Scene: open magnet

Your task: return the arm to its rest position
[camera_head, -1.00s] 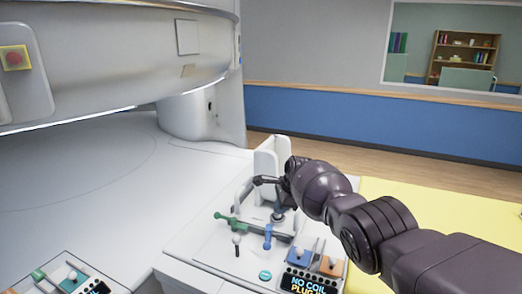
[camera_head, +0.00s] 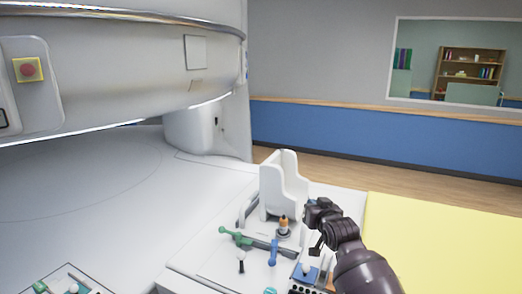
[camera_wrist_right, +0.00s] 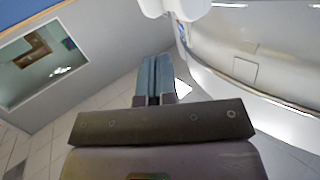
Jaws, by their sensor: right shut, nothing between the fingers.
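My right arm comes in from the lower right in the head view. Its dark wrist and gripper (camera_head: 320,214) are above the right side of the white control panel (camera_head: 212,262), apart from the white upright holder. In the right wrist view the two blue-grey fingers (camera_wrist_right: 154,82) are together with nothing between them. The fingertips are hard to make out in the head view. My left gripper is not in view.
The white holder (camera_head: 282,180) stands at the panel's back. A green lever (camera_head: 236,236), a blue lever (camera_head: 273,252) and an orange-topped knob (camera_head: 283,226) are close by. The large white magnet housing (camera_head: 120,65) overhangs the left. A yellow surface (camera_head: 440,235) on the right is clear.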

